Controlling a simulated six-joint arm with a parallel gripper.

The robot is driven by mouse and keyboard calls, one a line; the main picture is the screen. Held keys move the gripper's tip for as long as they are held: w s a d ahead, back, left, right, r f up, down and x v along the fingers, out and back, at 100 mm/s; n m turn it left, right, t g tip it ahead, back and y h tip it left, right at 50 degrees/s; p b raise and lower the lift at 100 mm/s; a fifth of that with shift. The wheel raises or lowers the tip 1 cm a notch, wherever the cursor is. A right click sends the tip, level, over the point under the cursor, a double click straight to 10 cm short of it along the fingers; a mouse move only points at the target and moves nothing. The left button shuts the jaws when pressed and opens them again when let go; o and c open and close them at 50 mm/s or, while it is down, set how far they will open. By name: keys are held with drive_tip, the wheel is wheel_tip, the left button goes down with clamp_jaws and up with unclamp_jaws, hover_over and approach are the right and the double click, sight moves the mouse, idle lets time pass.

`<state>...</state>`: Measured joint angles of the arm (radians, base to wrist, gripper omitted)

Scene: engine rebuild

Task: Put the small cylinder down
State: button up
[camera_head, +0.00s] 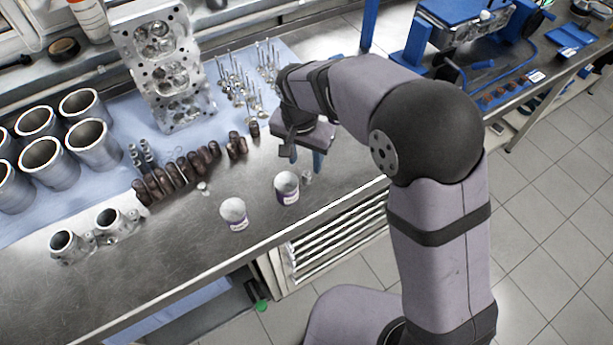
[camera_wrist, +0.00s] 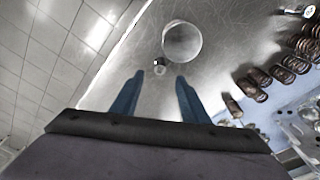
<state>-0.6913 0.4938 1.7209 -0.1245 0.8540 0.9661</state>
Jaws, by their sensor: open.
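A small metallic cylinder (camera_head: 306,177) stands on the steel bench beside a white and purple cup (camera_head: 286,187). In the wrist view the small cylinder (camera_wrist: 159,67) shows just past the gap between the fingertips, close to the round cup (camera_wrist: 181,42). My gripper (camera_head: 305,160) is above the bench behind the cylinder in the head view. In the wrist view its two blue fingers (camera_wrist: 159,78) are apart with nothing between them. The exact height of the fingertips over the bench cannot be told.
A second cup (camera_head: 233,214) stands to the left. Brown springs (camera_head: 175,178) lie behind it in a row. Valves (camera_head: 240,85), a cylinder head (camera_head: 165,65) and several metal sleeves (camera_head: 93,145) cover the blue cloth. Bare bench lies at the front, up to its edge.

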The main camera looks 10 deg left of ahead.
sight(306, 173)
drive_tip(key=shift+w+f+p, duration=0.2)
drive_tip(key=shift+f+p, duration=0.75)
drive_tip(key=shift+f, duration=0.9)
drive_tip(key=shift+w+f+p, duration=0.15)
drive_tip(key=shift+f+p, duration=0.8)
drive_tip(key=shift+f, duration=0.85)
clamp_jaws()
